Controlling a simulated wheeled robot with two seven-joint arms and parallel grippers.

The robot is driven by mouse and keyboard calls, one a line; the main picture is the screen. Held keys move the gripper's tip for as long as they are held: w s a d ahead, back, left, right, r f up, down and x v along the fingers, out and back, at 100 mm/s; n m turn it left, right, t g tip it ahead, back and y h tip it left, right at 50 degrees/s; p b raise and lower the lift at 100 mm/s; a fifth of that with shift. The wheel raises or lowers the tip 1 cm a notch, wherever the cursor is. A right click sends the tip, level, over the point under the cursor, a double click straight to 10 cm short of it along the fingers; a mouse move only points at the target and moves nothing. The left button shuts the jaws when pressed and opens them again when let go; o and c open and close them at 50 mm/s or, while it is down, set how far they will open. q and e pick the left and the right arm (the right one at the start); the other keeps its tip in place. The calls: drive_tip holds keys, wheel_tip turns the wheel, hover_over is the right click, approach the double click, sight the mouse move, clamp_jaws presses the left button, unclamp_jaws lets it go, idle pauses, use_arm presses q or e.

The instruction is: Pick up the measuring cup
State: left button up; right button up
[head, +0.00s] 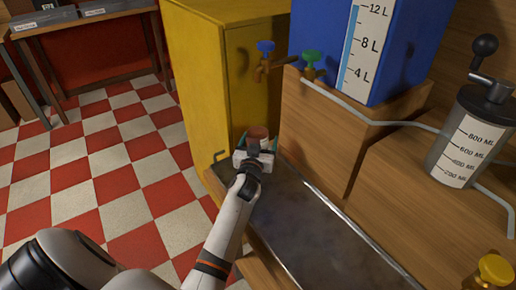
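A grey cylinder (468,135) with a white scale in ML and a black crank handle stands on the wooden block at the right. My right gripper is not in view.
A dark metal tray (318,245) runs along the counter. A blue tank (402,45) marked in litres sits on a wooden block. Taps with a blue handle (265,47) and a green handle (312,57) overhang the tray's far end. The yellow cabinet (215,75) stands behind.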

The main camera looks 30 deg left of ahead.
sight(259, 128)
use_arm(q)
drive_tip(key=shift+c, duration=0.3)
drive_tip(key=c, duration=1.2)
wheel_tip(259, 128, up, 10)
drive_tip(key=shift+r+p, duration=0.15)
drive_tip(key=shift+p, duration=0.75)
wheel_tip(259, 128, up, 5)
drive_tip(key=p, duration=0.4)
